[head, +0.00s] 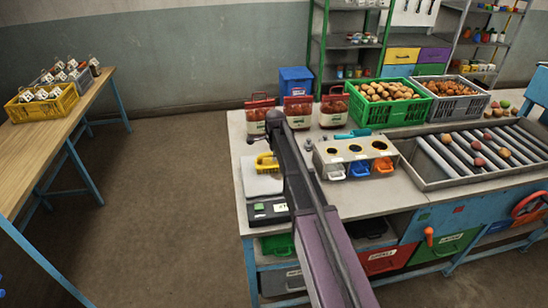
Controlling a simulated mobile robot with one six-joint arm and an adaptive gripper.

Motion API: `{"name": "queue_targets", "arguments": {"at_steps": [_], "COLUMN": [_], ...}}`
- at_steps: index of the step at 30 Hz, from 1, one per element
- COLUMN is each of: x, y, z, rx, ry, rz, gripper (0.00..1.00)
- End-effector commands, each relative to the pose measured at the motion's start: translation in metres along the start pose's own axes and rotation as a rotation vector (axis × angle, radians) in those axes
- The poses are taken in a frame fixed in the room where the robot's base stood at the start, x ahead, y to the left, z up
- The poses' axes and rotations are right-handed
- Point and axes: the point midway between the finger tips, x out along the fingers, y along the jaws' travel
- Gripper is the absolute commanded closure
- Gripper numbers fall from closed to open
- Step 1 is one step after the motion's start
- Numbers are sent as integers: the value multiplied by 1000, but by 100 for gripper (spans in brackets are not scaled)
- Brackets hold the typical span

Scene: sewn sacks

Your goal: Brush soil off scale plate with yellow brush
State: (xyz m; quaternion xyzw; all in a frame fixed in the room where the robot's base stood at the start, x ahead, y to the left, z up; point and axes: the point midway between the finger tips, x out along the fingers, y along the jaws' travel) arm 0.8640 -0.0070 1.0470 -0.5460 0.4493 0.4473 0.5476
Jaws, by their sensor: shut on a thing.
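The scale (268,214) stands at the left end of the workbench, with a green key and a small display at its front. Its pale scale plate (258,184) lies behind these, partly covered by my arm. The yellow brush (266,160) shows over the back of the plate. My gripper (273,153) is a small dark shape at the brush, largely hidden by my arm, and is shut on the brush. Whether the bristles touch the plate cannot be told. Soil on the plate is too small to make out.
Red-topped sacks (298,107) stand behind the scale. A box with round holes and small bins (352,150) is right of my arm. A green crate of potatoes (388,113) and a roller tray (418,182) are farther right. A wooden table (32,140) stands left across clear floor.

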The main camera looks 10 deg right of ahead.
Motion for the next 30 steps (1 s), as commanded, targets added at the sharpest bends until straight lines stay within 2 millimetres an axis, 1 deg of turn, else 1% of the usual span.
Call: {"name": "queue_targets", "arguments": {"at_steps": [3, 9, 30], "x": [3, 5, 3], "y": [-9, -18, -19], "z": [0, 0, 0], "rx": [0, 0, 0], "ry": [0, 0, 0], "rz": [0, 0, 0], "gripper": [100, 100, 100]}}
